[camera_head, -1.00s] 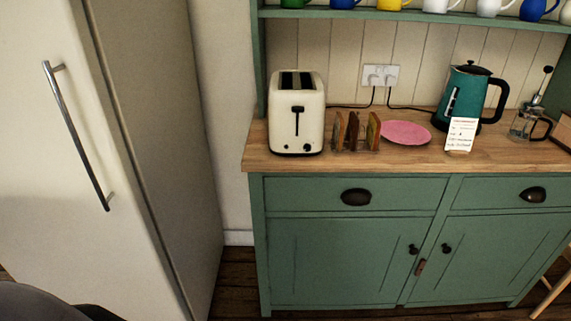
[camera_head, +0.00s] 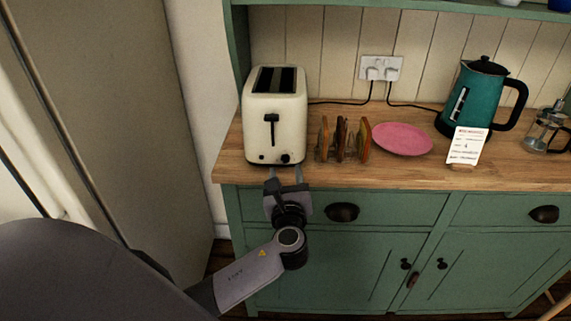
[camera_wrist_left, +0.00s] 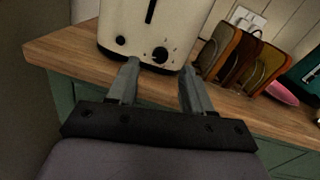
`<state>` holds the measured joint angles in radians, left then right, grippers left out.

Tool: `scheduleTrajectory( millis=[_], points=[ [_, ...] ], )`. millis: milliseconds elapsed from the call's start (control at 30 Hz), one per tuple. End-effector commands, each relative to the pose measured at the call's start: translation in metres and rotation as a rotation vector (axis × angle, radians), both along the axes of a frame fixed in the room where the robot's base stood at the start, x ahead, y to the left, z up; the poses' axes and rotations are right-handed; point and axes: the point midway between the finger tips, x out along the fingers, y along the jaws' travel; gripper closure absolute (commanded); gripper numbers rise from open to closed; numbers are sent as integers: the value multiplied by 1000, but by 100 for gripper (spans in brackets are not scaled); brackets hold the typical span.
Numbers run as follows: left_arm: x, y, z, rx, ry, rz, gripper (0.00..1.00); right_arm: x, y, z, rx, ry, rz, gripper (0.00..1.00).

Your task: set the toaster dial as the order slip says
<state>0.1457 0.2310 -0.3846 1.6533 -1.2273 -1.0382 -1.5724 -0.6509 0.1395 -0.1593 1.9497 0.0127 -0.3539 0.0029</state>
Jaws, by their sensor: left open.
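The cream toaster (camera_head: 274,118) stands at the left end of the wooden worktop, and its lower front also shows in the left wrist view (camera_wrist_left: 150,30). Its black dial (camera_wrist_left: 160,54) is low on the right of the front, with small marks around it; the setting is too small to read. The dial also shows in the head view (camera_head: 285,158). My left gripper (camera_head: 285,172) is open and empty, just in front of and below the dial, with the dial between the finger lines in the wrist view. The order slip (camera_head: 467,146) stands upright before the kettle; its writing is mostly illegible.
A toast rack (camera_head: 343,138) with toast stands close right of the toaster. A pink plate (camera_head: 402,139), a teal kettle (camera_head: 481,98) and a glass press (camera_head: 543,130) are further right.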

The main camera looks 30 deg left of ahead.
Motion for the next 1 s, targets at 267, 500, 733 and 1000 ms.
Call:
scheduleTrajectory(
  millis=[267,500,733,1000],
  points=[
    [29,21,0,-2,-1,-1,50,0,0,2,0,1,0,57],
    [34,25,-1,-5,0,-1,50,0,0,2,0,1,0,57],
    [34,25,-1,-6,-1,-2,76,0,0,2,0,1,0,57],
    [34,25,-1,-9,-2,-2,100,0,0,2,0,0,0,57]
  ],
)
